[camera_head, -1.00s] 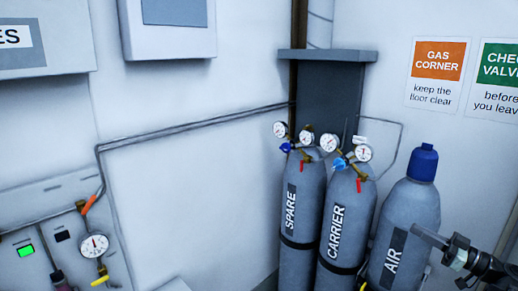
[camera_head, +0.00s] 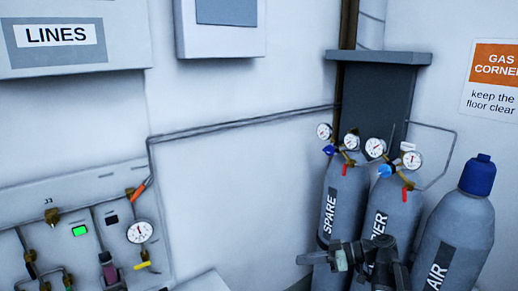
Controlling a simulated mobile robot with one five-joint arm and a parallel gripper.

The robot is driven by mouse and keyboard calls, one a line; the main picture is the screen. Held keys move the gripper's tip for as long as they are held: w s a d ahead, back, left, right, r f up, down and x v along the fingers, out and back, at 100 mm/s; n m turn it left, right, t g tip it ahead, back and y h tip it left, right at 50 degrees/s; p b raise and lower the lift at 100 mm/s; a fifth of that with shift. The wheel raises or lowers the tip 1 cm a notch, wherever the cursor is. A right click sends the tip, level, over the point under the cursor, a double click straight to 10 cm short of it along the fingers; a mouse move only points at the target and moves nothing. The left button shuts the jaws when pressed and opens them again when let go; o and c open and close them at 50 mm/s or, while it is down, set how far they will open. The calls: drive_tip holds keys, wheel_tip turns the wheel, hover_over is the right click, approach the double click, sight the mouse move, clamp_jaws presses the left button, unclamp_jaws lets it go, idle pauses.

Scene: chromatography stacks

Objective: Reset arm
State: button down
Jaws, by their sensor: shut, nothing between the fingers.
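My gripper (camera_head: 314,257) is a dark, jointed end at the bottom, right of centre. It points left, and its fingertips look closed together with nothing held. In the picture it lies across the lower part of the SPARE cylinder (camera_head: 345,195) and the CARRIER cylinder (camera_head: 391,215), covering part of the CARRIER lettering. I cannot tell how far it is from them or whether it touches. My forearm shows just right of it and runs out at the bottom edge.
The AIR cylinder (camera_head: 460,230) with a blue cap stands at right. Gauges and valves (camera_head: 373,148) top the other two. A grey bracket (camera_head: 378,95) stands behind them. A panel (camera_head: 75,205) with a gauge (camera_head: 139,231) and pipes is at left. Bare wall (camera_head: 230,190) lies between.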

drive_tip(key=s+a+f+m+g+h, duration=0.2)
drive_tip(key=s+a+f+h, duration=0.2)
drive_tip(key=f, duration=0.2)
drive_tip(key=s+a+f+m+g+h, duration=0.1)
drive_tip(key=s+a+f+g+h, duration=0.15)
drive_tip(key=a+f, duration=0.3)
drive_tip(key=s+d+f+m+t+h, duration=0.1)
drive_tip(key=d+f+m+h, duration=0.3)
drive_tip(key=d+m+h, duration=0.3)
drive_tip(key=d+m, duration=0.2)
drive_tip(key=d, duration=0.2)
drive_tip(key=shift+s+d+f, duration=0.15)
drive_tip(key=shift+d+f, duration=0.05)
drive_tip(key=shift+d, duration=0.1)
drive_tip(key=c, duration=2)
unclamp_jaws()
drive_tip(key=o, duration=0.5)
drive_tip(key=shift+s, duration=0.1)
